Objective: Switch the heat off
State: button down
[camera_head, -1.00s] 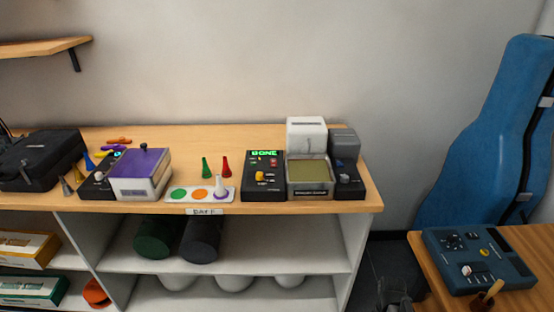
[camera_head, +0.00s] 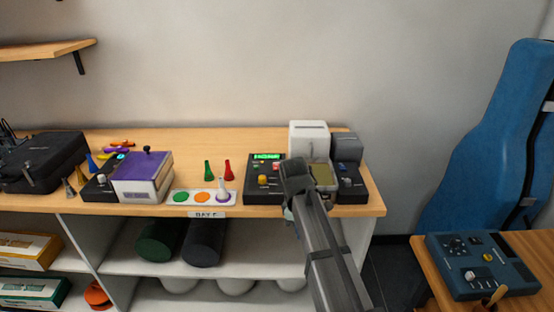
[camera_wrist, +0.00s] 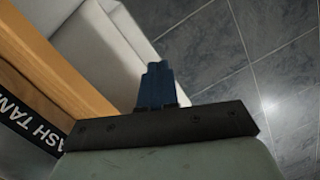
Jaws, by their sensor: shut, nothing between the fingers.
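A black control box (camera_head: 264,190) with a lit green display (camera_head: 267,156), small buttons and a yellow knob (camera_head: 263,180) stands on the wooden bench. To its right is a box with an olive-coloured basin (camera_head: 325,174) and a white block (camera_head: 309,140) behind it. No heat label can be read at this size. My gripper (camera_head: 290,210) is in front of the basin box, at the bench's front edge, partly hidden by my arm. In the wrist view my blue fingers (camera_wrist: 156,84) are together and empty, with floor and the shelf unit beyond.
A dark grey device (camera_head: 349,183) stands right of the basin box. To the left are a purple-topped box (camera_head: 143,176), a tray with coloured dots (camera_head: 192,197), and small green and red cones (camera_head: 228,170). A blue device (camera_head: 482,264) is on a separate table at right.

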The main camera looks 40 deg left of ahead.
aim_at(277, 164)
jog(key=shift+n+t+y, duration=0.6)
jog(key=shift+n+y, duration=0.2)
jog(key=shift+n, duration=0.1)
jog(key=w+a+r, duration=0.1)
jog(key=a+r, duration=0.3)
jog(key=a, duration=0.1)
jog(key=w+a+r, duration=0.1)
jog(key=a+r, duration=0.4)
jog(key=w+a+r, duration=0.2)
jog(key=a+r, duration=0.3)
jog(key=shift+a+r, duration=0.1)
jog(key=shift+r, duration=0.1)
jog(key=w+a+r+n+y, duration=0.1)
jog(key=w+a+r+n, duration=0.2)
jog(key=w+a+r, duration=0.45)
jog(key=shift+g, duration=0.3)
jog(key=f, duration=0.4)
jog(key=w+f, duration=0.1)
jog(key=f, duration=0.8)
jog(key=shift+w+a, duration=0.15)
jog(key=shift+a, duration=0.05)
jog(key=shift+f, duration=0.1)
